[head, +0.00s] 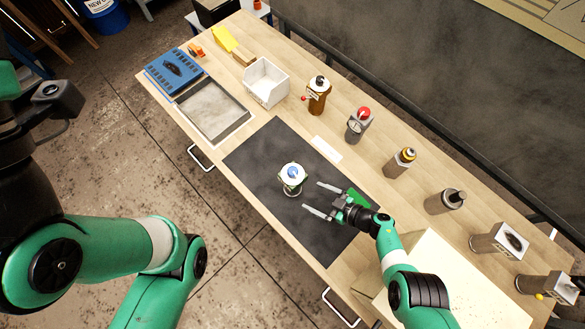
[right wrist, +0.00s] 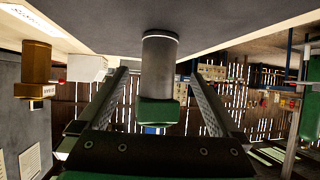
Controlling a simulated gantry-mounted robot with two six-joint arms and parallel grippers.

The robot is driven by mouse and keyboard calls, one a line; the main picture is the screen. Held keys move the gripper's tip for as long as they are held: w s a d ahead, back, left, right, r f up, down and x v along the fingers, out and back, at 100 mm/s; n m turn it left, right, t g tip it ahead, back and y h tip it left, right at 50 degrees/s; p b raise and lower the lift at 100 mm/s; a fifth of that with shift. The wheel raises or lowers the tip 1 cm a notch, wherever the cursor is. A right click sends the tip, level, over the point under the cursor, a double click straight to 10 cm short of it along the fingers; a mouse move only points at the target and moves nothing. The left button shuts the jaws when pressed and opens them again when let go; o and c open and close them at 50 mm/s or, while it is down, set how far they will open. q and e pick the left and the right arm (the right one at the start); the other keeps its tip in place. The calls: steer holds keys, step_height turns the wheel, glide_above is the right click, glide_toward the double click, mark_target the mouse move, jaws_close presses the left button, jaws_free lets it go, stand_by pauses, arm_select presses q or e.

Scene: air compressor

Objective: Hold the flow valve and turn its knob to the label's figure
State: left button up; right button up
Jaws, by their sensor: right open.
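The flow valve (head: 291,182) stands upright on the black mat (head: 262,150), with a pale collar and a blue knob (head: 293,171) on top. Any figures on it are too small to read. My right gripper (head: 312,199) is open and empty, its fingers pointing at the valve from the right, a short gap away. In the right wrist view, which is upside down, the valve's grey body (right wrist: 160,62) and green top part (right wrist: 158,112) appear centred between the two fingers, apart from both. A white card (head: 326,149) lies behind the mat; no writing shows. My left gripper is out of view.
Several bottles and devices stand along the table's back right, including a brown bottle (head: 318,97) and a red-topped device (head: 359,124). A white bin (head: 266,83), grey tray (head: 240,122) and blue panel (head: 160,82) lie left. A pale box (head: 465,285) is at right. The mat around the valve is clear.

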mark_target(299, 189)
steer(key=b+x, duration=0.7)
steer(key=x, duration=0.1)
steer(key=shift+w+f+b, duration=0.1)
steer(key=shift+f+b, duration=0.25)
steer(key=shift+w+a+f+b, duration=0.15)
steer(key=shift+w+a+b, duration=0.3)
steer(key=shift+a+b, duration=0.15)
steer(key=shift+a, duration=0.1)
steer(key=c, duration=1)
steer(key=shift+c, duration=0.2)
